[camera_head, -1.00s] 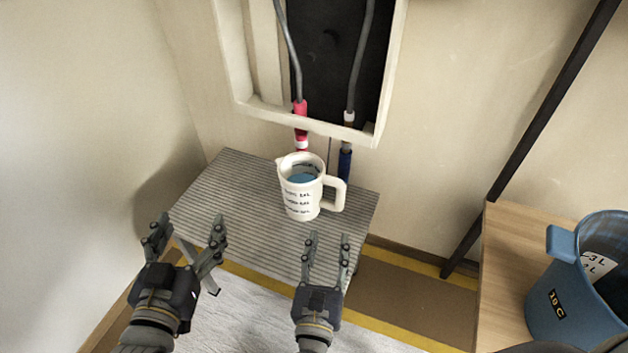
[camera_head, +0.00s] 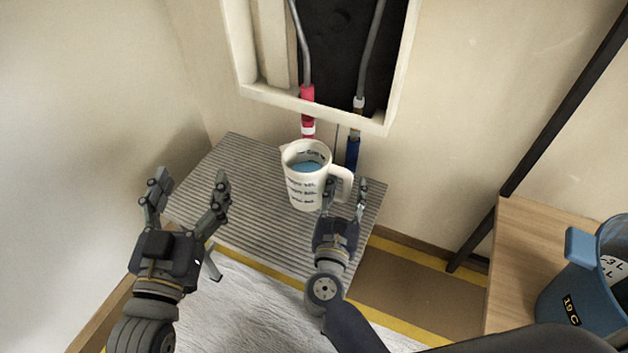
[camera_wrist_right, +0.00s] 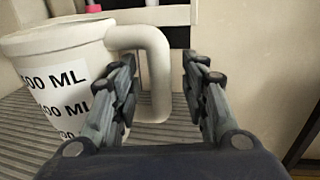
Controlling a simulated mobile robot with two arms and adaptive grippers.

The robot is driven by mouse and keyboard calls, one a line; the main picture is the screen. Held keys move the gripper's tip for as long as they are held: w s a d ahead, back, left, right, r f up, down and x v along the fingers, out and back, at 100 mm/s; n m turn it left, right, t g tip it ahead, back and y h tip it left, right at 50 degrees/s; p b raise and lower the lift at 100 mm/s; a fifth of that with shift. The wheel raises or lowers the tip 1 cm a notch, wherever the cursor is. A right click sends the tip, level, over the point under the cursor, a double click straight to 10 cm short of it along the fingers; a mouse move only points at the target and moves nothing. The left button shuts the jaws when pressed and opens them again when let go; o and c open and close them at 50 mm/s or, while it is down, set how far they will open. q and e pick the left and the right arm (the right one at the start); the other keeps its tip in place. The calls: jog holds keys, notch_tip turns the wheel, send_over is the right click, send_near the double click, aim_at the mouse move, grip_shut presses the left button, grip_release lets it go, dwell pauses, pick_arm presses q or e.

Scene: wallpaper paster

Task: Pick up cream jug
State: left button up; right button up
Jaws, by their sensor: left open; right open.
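The cream jug (camera_head: 304,184) is a white cup with black printed volume marks and blue liquid inside. It stands upright on the grey ribbed table (camera_head: 232,160), its handle (camera_head: 343,178) facing right. My right gripper (camera_head: 345,192) is open at the jug's handle side. In the right wrist view the jug body (camera_wrist_right: 58,75) is at the left, and the handle (camera_wrist_right: 155,75) shows between and beyond the open fingers (camera_wrist_right: 160,88); I cannot tell whether they touch it. My left gripper (camera_head: 187,190) is open and empty, at the left over the table's front edge.
A wall recess (camera_head: 380,122) with a red and a blue pipe is behind the jug. A blue bucket (camera_head: 575,300) stands on a wooden surface (camera_head: 520,240) at the right. A dark pole (camera_head: 540,130) leans there. The ribbed table is clear left of the jug.

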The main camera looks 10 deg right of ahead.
jog(key=shift+w+d, duration=0.2)
jog(key=shift+w, duration=0.3)
grip_shut()
jog(key=shift+r, duration=0.25)
